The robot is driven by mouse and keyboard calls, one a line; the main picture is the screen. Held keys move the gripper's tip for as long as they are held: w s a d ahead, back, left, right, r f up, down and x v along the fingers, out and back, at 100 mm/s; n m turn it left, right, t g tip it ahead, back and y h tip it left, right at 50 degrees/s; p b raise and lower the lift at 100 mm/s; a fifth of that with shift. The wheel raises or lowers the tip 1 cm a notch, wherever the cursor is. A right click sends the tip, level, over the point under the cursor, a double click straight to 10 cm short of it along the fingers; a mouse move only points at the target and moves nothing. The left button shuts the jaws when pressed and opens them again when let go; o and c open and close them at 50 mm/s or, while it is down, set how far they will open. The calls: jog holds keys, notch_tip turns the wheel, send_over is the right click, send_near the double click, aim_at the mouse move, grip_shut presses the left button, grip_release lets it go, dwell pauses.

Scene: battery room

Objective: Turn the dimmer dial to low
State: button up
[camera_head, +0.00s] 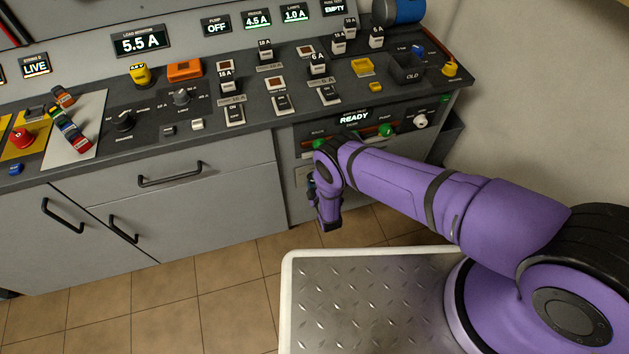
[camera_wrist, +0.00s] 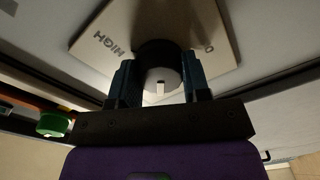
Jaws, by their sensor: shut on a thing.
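The dimmer dial (camera_wrist: 160,54) is a round dark knob with a pale front face and a small white mark on it. In the wrist view the mark is near the lower part of the face. The dial sits on a pale label plate (camera_wrist: 207,22). The word HIGH reads upside down on its left, and the word on its right is mostly hidden. My gripper (camera_wrist: 160,75) has one jaw on each side of the dial and is shut on it. In the head view my gripper (camera_head: 312,188) is at the cabinet front, low under the worktop, and my arm hides the dial.
A green knob (camera_wrist: 53,123) is close to the left of my gripper in the wrist view. Above my arm is a panel with a READY display (camera_head: 354,117). The worktop (camera_head: 75,172) carries several switches and blocks. Tiled floor (camera_head: 165,310) is clear at the lower left.

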jog(key=shift+n, duration=0.6)
jog(key=shift+f, duration=0.1)
jog(key=o, duration=0.9)
jog(key=v, duration=1.1)
